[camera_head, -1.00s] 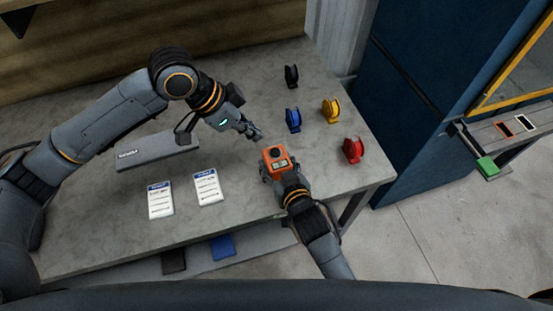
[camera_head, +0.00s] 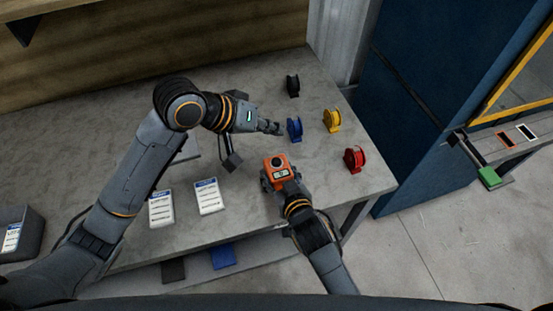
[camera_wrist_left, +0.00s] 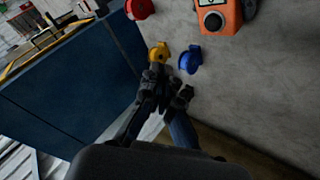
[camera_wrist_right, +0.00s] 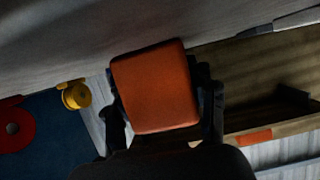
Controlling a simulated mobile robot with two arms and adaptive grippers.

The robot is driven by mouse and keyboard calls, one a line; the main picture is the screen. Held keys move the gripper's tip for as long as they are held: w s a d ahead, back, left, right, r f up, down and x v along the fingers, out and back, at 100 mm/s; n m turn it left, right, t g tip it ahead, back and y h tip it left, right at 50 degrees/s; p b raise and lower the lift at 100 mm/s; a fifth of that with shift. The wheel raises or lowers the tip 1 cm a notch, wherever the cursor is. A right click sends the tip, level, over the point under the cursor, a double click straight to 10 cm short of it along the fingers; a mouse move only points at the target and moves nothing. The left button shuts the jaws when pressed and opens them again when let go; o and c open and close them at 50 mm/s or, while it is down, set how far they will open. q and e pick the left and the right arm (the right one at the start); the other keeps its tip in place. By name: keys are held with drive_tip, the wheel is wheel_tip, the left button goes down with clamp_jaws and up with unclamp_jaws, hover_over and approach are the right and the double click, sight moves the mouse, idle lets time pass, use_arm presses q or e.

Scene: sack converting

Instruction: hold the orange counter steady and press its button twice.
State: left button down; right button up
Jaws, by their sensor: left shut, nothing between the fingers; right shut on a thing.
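The orange counter (camera_head: 277,168) stands on the grey table in the head view, with a dark round button on top and a small display. My right gripper (camera_head: 278,181) is shut on it from the near side. In the right wrist view the counter's plain orange face (camera_wrist_right: 156,88) sits between the fingers. My left gripper (camera_head: 276,128) is shut and empty above the table, beyond the counter and close to the blue reel in the picture. In the left wrist view the counter (camera_wrist_left: 216,17) is at the top, apart from the left fingers (camera_wrist_left: 168,95).
Blue (camera_head: 294,129), yellow (camera_head: 332,120), red (camera_head: 355,159) and black (camera_head: 292,86) reels stand on the right part of the table (camera_head: 250,92). Two printed cards (camera_head: 161,208) lie at the left. A grey bin (camera_head: 22,236) is at far left. A blue cabinet (camera_head: 425,100) stands right.

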sight(280, 159)
use_arm(q)
drive_tip(key=shift+f, duration=4.45)
drive_tip(key=shift+f, duration=0.1)
drive_tip(key=shift+f, duration=0.25)
drive_tip(key=shift+f, duration=0.65)
drive_tip(key=shift+r, duration=1)
drive_tip(key=shift+r, duration=2.55)
